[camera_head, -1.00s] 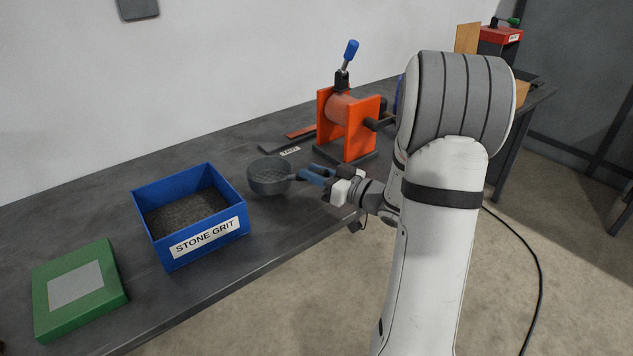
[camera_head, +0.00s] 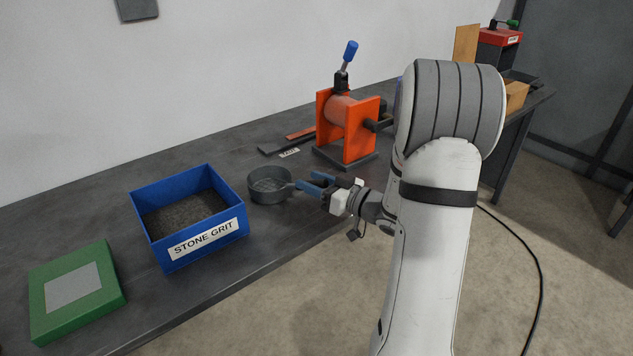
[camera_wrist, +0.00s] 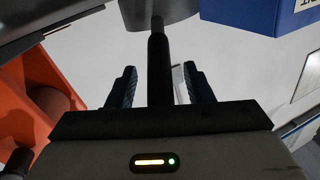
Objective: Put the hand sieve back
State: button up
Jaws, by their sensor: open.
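The hand sieve (camera_head: 270,190), a dark grey round pan with a handle, is at the table between the stone grit box and the orange machine. Its handle points right, towards my gripper (camera_head: 312,182). In the wrist view, the dark handle (camera_wrist: 157,60) runs between the two blue fingers of my gripper (camera_wrist: 158,84), with a gap on each side. The pan (camera_wrist: 158,12) is cut off at the top edge. My gripper is open around the handle and not clamped on it.
A blue stone grit box (camera_head: 208,239) stands left of the sieve. A green framed block (camera_head: 76,325) lies further left. The orange roller machine (camera_head: 362,133) stands behind my gripper, with a small label (camera_head: 289,153) and dark bar (camera_head: 271,150) beside it.

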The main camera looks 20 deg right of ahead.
jog(key=v, duration=1.2)
jog(key=w+h, duration=0.3)
jog(key=w+m+h, duration=0.1)
jog(key=w+h, duration=0.2)
jog(key=h, duration=0.1)
jog(key=shift+d+r+g+p, duration=0.1)
jog(key=shift+r+g+p, duration=0.05)
jog(key=shift+g+p, duration=0.2)
jog(key=shift+w+r+m+g+h, duration=0.2)
jog(key=shift+m+g+h, duration=0.25)
jog(key=shift+h, duration=0.55)
jog(key=shift+s+m+h, duration=0.1)
jog(key=shift+m+h, duration=0.25)
jog(key=shift+h, duration=0.35)
jog(key=s+a+m+g, duration=0.1)
jog(key=s+a+g, duration=0.4)
jog(key=s, duration=0.6)
jog(key=s+a+m+g, duration=0.1)
jog(key=s+a+g, duration=0.5)
jog(key=s+a, duration=0.4)
jog(key=shift+s+a+m, duration=0.2)
jog(key=shift+s+m, duration=0.1)
jog(key=shift+s, duration=0.1)
